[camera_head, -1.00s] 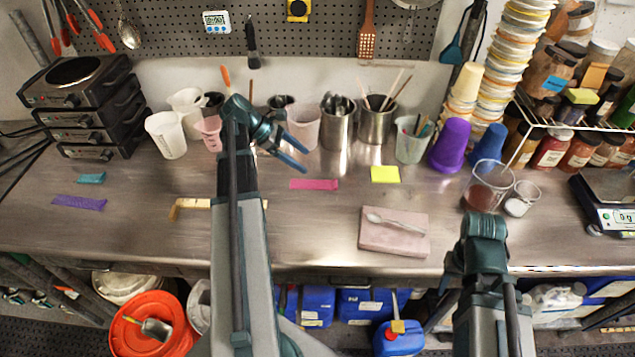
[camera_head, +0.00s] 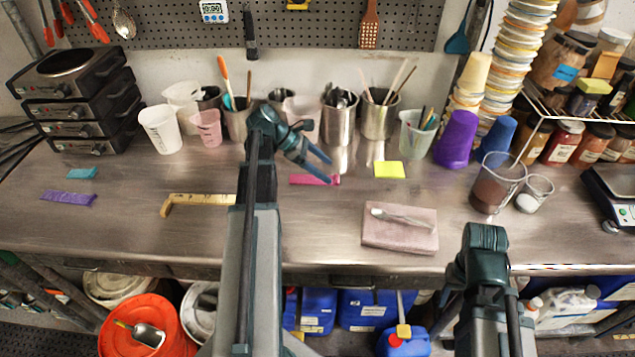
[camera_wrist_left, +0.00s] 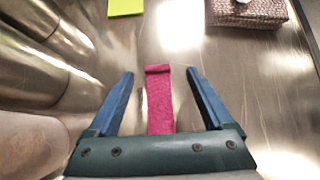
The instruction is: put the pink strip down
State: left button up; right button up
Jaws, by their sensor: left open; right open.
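The pink strip (camera_head: 314,179) lies on the steel bench, in front of the metal cups. In the left wrist view the strip (camera_wrist_left: 159,98) shows between the two open fingers, with space on both sides, and its near end is hidden by the gripper body. My left gripper (camera_head: 318,163) is open, with its fingertips just behind and above the strip in the head view. It also shows in the left wrist view (camera_wrist_left: 160,74). My right gripper (camera_head: 485,235) is at the front edge of the bench, apart from the strip; its fingers are not clearly seen.
A yellow note (camera_head: 389,169) lies right of the strip. A pink block (camera_head: 400,238) with a spoon on it sits at the front. Metal cups (camera_head: 340,121) stand behind the strip. A folding ruler (camera_head: 200,199) lies to the left. The bench in front of the strip is clear.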

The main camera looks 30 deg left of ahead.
aim_at(338, 178)
pick_arm(q)
jog(key=b+x, duration=0.1)
jog(key=x, duration=0.1)
jog(key=b+x, duration=0.1)
jog(key=x, duration=0.1)
jog(key=shift+a+f, duration=0.2)
jog(key=shift+a, duration=0.1)
jog(key=shift+w+d+b, duration=0.15)
jog(key=shift+b, duration=0.15)
grip_shut()
